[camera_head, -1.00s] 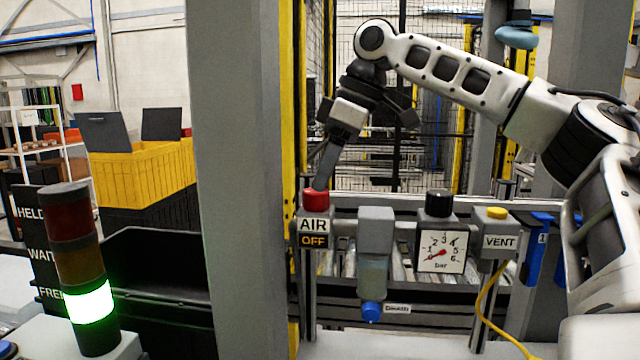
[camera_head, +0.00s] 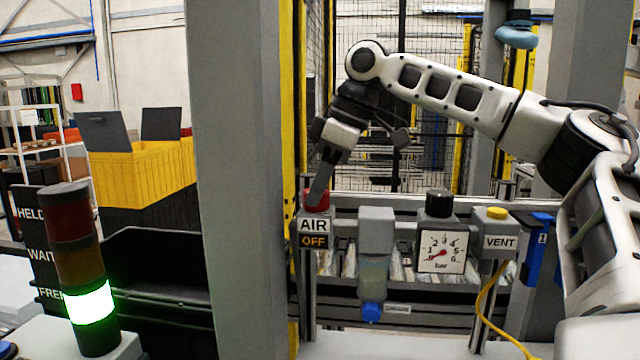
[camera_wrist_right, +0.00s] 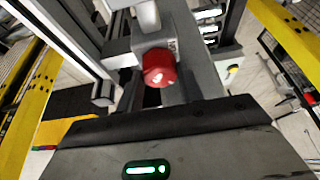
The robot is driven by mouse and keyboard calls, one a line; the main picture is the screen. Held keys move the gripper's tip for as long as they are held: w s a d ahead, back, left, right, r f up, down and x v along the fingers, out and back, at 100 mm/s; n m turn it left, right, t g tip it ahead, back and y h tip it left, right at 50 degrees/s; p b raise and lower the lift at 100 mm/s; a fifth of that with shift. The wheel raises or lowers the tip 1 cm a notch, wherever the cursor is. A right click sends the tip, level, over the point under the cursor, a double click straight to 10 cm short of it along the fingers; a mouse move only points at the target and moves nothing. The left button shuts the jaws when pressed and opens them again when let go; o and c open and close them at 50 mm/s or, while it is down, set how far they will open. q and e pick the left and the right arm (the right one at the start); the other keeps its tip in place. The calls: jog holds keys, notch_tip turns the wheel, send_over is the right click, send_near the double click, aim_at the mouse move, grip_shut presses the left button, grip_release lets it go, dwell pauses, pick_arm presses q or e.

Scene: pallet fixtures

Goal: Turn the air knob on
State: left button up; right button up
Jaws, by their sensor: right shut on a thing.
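The red air knob (camera_head: 316,199) sits on top of the grey box with the AIR label (camera_head: 313,226), which reads OFF. My right gripper (camera_head: 318,194) reaches down from above and is shut on the knob; its fingers cover part of the knob's near side. In the right wrist view the red knob (camera_wrist_right: 159,67) shows just beyond the dark edge of my gripper. The pressure gauge (camera_head: 441,252) has its red needle low on the scale. My left gripper is not in view.
Right of the air box are a grey filter unit with a blue drain (camera_head: 372,312), a black knob (camera_head: 439,203) and a yellow VENT button (camera_head: 497,213). A grey post (camera_head: 240,180) stands close on the left. A stack light (camera_head: 90,302) glows green.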

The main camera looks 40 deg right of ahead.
jog(key=shift+n, duration=0.3)
jog(key=n+g, duration=0.1)
jog(key=n, duration=0.2)
jog(key=n+g+y, duration=0.1)
jog(key=n, duration=0.2)
jog(key=shift+w+d+n, duration=0.1)
jog(key=shift+w+n, duration=0.1)
jog(key=shift+n, duration=0.1)
jog(key=n+g, duration=0.2)
jog(key=n, duration=0.2)
jog(key=shift+w+y, duration=0.1)
jog(key=shift+y, duration=0.3)
jog(key=shift+w+n+g+h, duration=0.1)
jog(key=shift+n+g+h, duration=0.35)
jog(key=shift+n, duration=1.35)
jog(key=shift+g, duration=0.25)
jog(key=o, duration=1)
jog(key=shift+y, duration=0.25)
